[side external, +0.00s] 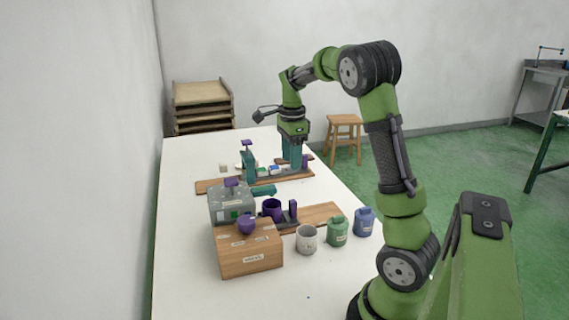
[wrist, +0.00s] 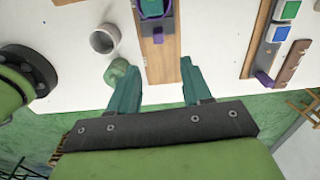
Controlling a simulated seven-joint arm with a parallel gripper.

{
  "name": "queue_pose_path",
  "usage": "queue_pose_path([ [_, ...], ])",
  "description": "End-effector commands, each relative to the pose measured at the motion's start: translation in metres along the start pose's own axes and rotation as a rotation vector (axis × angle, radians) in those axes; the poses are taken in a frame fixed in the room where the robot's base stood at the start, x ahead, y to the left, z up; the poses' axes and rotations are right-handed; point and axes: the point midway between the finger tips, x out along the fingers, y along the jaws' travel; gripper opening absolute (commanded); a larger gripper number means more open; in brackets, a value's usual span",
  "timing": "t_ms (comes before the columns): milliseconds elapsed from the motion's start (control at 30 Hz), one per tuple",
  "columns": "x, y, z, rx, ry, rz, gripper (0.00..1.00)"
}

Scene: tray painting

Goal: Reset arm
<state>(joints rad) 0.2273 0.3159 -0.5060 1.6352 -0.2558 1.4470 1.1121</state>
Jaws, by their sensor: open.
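My gripper (side external: 292,164) hangs over the far part of the white table, near the far wooden board (side external: 212,187). In the wrist view its two teal fingers (wrist: 154,68) are apart with nothing between them. The wrist view looks down on a board (wrist: 162,66), a green jar (wrist: 119,73) and a white cup (wrist: 103,39) beyond the fingertips. My arm is bent, raised over the table's right side. From the side, I cannot tell how high the fingertips are above the far board.
A wooden box (side external: 248,254), a grey machine (side external: 228,206) and a purple cup (side external: 271,207) stand nearer. A white cup (side external: 307,239), green jar (side external: 337,232) and blue jar (side external: 364,222) line the right edge. Blue (wrist: 291,10) and green (wrist: 282,33) squares sit on the far board.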

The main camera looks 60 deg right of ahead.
Motion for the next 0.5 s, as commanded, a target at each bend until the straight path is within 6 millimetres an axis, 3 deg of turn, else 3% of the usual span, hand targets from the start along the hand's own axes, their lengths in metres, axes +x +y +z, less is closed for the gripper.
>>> queue_pose_path([
  [167, 0.013, 0.013, 0.01, -0.283, -0.023, -0.02, 0.49],
  [367, 0.0, 0.061, 0.059, -0.783, -0.106, -0.15, 0.49],
  [500, -0.015, 0.11, 0.095, -1.142, -0.135, -0.288, 0.49],
])
